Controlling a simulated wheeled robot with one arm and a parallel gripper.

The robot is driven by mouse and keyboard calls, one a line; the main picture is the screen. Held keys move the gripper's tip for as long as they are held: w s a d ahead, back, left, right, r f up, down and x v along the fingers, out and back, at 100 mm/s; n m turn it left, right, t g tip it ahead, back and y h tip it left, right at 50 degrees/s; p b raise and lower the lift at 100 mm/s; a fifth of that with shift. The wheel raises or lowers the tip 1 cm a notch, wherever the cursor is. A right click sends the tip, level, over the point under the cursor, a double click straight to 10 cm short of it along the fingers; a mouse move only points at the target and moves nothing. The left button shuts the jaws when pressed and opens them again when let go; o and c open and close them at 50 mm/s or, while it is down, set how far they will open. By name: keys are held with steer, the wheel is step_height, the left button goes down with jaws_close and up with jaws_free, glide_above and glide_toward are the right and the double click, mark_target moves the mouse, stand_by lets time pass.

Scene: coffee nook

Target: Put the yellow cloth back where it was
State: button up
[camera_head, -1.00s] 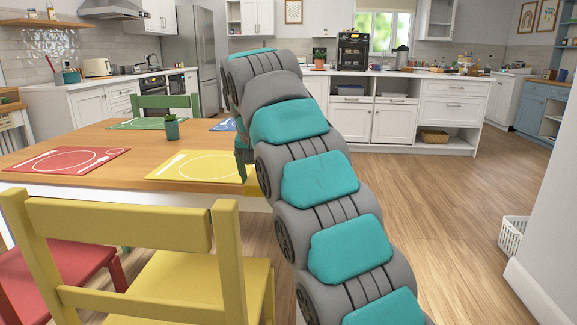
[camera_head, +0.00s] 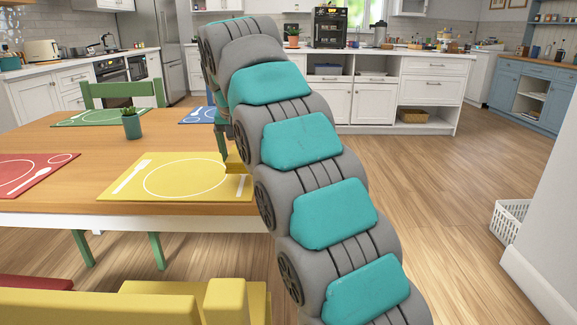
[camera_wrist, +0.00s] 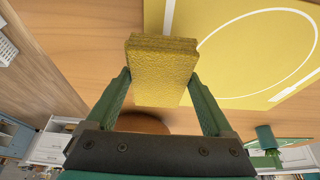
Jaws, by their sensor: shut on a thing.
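The yellow cloth (camera_wrist: 162,72) is a thick folded block with a rough surface. My gripper (camera_wrist: 160,85) is shut on it, with one green finger on each side in the wrist view. A small part of the cloth (camera_head: 234,164) shows in the head view, at the right edge of the yellow placemat. My arm hides most of the gripper there. In the wrist view the cloth overlaps the yellow placemat (camera_wrist: 285,45); I cannot tell whether it touches the mat or the table.
The wooden table (camera_head: 75,145) also bears a red placemat (camera_head: 22,178), a green placemat (camera_head: 85,119), a blue placemat (camera_head: 197,116) and a small potted plant (camera_head: 132,124). A yellow chair (camera_head: 150,305) stands in front. Open floor (camera_head: 430,190) lies to the right, with a white basket (camera_head: 511,220).

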steer(key=w+d, duration=0.1)
steer(key=d, duration=0.2)
steer(key=w+d, duration=0.1)
steer(key=d, duration=0.3)
steer(key=w+d+f, duration=0.1)
steer(key=d, duration=0.3)
steer(key=shift+d+p, duration=0.2)
steer(key=shift+p, duration=0.1)
steer(key=shift+f, duration=1.75)
steer(key=shift+f, duration=0.1)
steer(key=o, duration=1.2)
steer(key=v, duration=1.2)
